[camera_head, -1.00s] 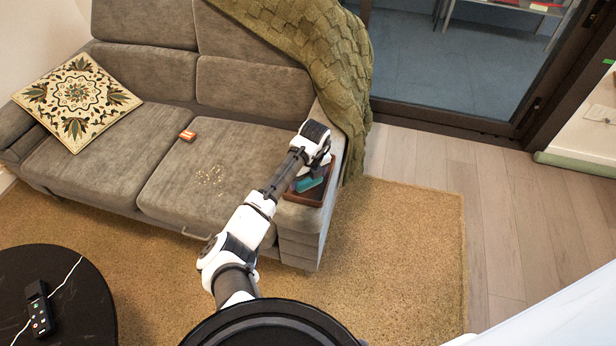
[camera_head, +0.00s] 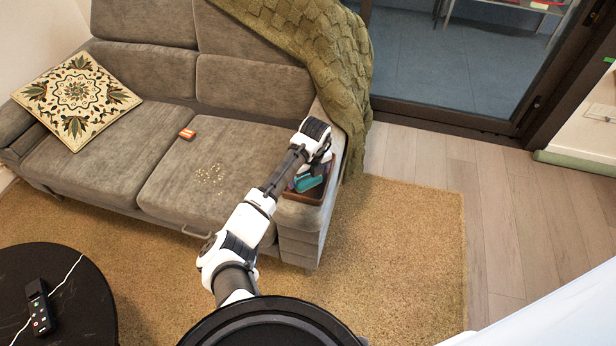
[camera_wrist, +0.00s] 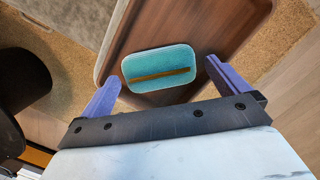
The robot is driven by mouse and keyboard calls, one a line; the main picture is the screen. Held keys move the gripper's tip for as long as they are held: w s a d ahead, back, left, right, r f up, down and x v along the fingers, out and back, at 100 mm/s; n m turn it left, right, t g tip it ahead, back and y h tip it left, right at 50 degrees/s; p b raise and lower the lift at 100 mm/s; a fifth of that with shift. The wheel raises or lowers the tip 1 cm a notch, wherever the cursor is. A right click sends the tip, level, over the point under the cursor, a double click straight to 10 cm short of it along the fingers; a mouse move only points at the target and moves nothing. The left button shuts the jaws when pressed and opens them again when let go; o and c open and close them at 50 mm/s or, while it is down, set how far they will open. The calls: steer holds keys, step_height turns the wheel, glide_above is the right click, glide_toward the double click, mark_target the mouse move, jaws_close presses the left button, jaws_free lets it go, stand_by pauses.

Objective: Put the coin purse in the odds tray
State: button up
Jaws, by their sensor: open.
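The coin purse (camera_wrist: 160,68) is a teal rounded pouch with a brown-gold strip across it. It lies in the odds tray (camera_wrist: 215,28), a brown wooden tray with a raised rim. The tray (camera_head: 318,196) rests on the sofa's right armrest, and the teal purse (camera_head: 306,184) shows in it in the head view. My gripper (camera_wrist: 160,85) is open, its two purple fingers apart on either side of the purse's near edge. I cannot tell whether a finger touches the purse. My wrist hides part of the tray in the head view.
A small orange-and-white item (camera_head: 187,134) and scattered crumbs (camera_head: 210,174) lie on the sofa seat. A patterned cushion (camera_head: 77,95) is at the left. A green knitted throw (camera_head: 325,60) hangs beside the armrest. A black round table (camera_head: 75,300) holds a dark device (camera_head: 38,308).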

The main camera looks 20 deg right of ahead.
mark_target(311, 182)
step_height(311, 182, up, 11)
steer(key=s+b, duration=0.1)
steer(key=shift+s+d+f, duration=0.15)
steer(key=shift+s, duration=0.15)
